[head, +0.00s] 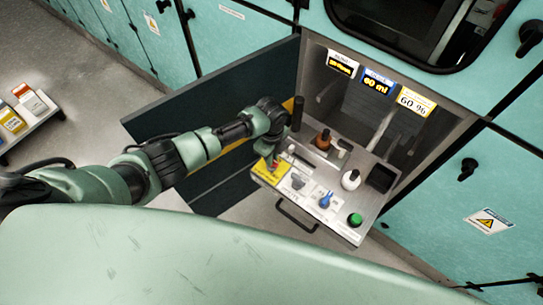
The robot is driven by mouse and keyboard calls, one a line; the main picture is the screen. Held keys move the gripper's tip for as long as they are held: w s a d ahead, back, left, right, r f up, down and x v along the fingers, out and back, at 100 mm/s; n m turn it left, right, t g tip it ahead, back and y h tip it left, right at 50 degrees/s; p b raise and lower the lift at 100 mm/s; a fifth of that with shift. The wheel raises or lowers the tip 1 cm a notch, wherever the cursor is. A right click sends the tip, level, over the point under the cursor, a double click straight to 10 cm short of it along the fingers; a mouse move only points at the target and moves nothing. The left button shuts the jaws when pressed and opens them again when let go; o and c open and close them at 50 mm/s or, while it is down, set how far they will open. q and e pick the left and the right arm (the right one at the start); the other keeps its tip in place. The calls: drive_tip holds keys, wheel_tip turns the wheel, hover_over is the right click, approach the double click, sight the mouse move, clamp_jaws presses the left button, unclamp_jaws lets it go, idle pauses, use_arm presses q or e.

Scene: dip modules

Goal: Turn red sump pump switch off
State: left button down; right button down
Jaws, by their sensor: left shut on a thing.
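The red switch (275,166) sits on a yellow plate at the left end of a pulled-out metal control drawer (343,228). Only a small part of it shows, and its exact position is hard to tell. My left gripper (273,158) reaches in from the left, is at the red switch and is shut on it. The fingertips are small and partly hidden by my own wrist. My right gripper is not in view.
Beside the red switch are a grey switch (298,181), a blue switch (325,200) and a green button (355,219). Behind them stand a brown bottle (323,140) and a white bottle (350,180). A dark open door (205,90) stands behind my left arm.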

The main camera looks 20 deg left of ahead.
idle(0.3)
use_arm(q)
drive_tip(key=c, duration=1.4)
unclamp_jaws()
drive_tip(key=shift+r+b, duration=0.3)
drive_tip(key=shift+r, duration=3.6)
